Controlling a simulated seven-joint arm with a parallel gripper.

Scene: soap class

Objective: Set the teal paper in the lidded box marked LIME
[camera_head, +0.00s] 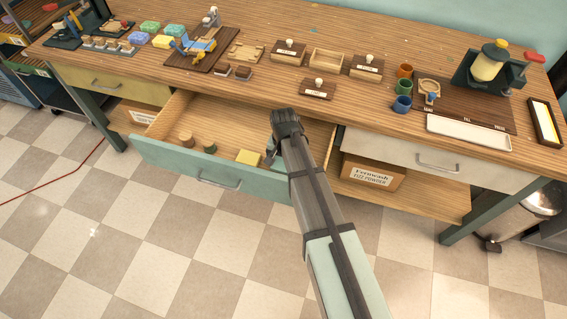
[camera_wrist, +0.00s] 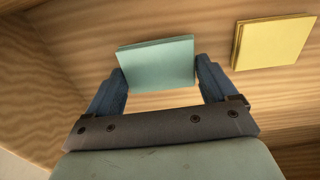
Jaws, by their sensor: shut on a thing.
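The teal paper (camera_wrist: 157,62) is a small square stack between the two blue-grey fingers of my gripper (camera_wrist: 160,68), which is shut on it inside the open drawer. In the head view my gripper (camera_head: 269,157) reaches down into the teal-fronted drawer (camera_head: 215,170), and the arm hides the paper.
A yellow paper stack (camera_head: 248,157) lies in the drawer, beside my gripper; it also shows in the wrist view (camera_wrist: 271,40). Round brown and green items (camera_head: 186,139) sit at the drawer's left. An open wooden box (camera_head: 326,59) stands among the lidded ones. Coloured cups (camera_head: 403,88) stand right.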

